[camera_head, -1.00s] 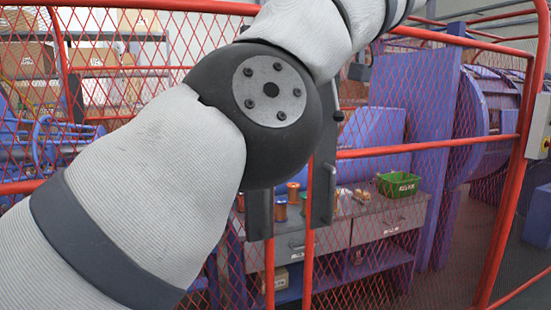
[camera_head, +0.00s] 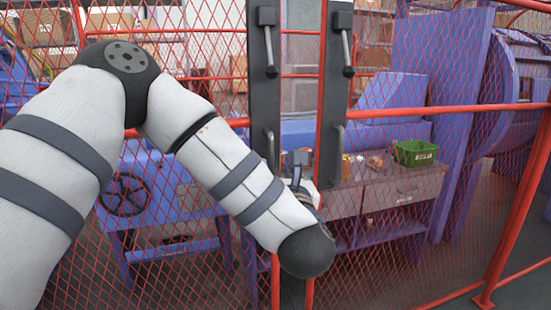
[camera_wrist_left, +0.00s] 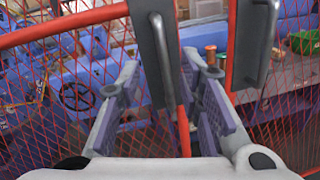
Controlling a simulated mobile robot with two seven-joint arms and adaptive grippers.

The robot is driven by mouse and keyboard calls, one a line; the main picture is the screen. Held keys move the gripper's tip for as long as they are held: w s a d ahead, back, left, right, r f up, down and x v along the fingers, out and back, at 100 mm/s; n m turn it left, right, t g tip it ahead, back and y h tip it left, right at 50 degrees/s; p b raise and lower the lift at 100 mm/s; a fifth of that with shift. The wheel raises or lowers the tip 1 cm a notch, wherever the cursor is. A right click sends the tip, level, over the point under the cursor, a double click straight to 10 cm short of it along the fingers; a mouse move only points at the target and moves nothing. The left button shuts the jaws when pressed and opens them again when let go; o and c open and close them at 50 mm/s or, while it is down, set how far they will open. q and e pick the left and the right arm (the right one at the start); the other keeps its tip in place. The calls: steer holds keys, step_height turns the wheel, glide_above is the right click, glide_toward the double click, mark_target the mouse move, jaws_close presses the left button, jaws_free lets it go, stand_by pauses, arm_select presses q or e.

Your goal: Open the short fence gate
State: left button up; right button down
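Two red-framed mesh fence sections meet in the middle of the head view. Each edge bears a dark upright plate, the left plate (camera_head: 264,95) and the right plate (camera_head: 334,95), with a lever and a pull handle. A narrow gap runs between them; I cannot tell which side is the short gate. My left gripper (camera_head: 298,162) is low at this gap, partly hidden by my forearm. In the left wrist view its fingers (camera_wrist_left: 165,95) are spread, with the left plate and its handle (camera_wrist_left: 163,48) ahead between them. Contact is not clear. My right gripper is out of view.
Behind the mesh stand a grey workbench (camera_head: 405,190) with a green bin (camera_head: 415,152), and blue machinery (camera_head: 440,70). A slanted red post (camera_head: 520,200) stands at the right. Some floor is clear at lower right.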

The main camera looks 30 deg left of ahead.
mark_target(271, 157)
arm_select(q)
steer(key=shift+n+h, duration=0.5)
steer(key=shift+n, duration=0.2)
steer(key=x, duration=1.1)
steer(key=shift+s+f, duration=0.1)
steer(key=shift+f, duration=0.3)
jaws_close()
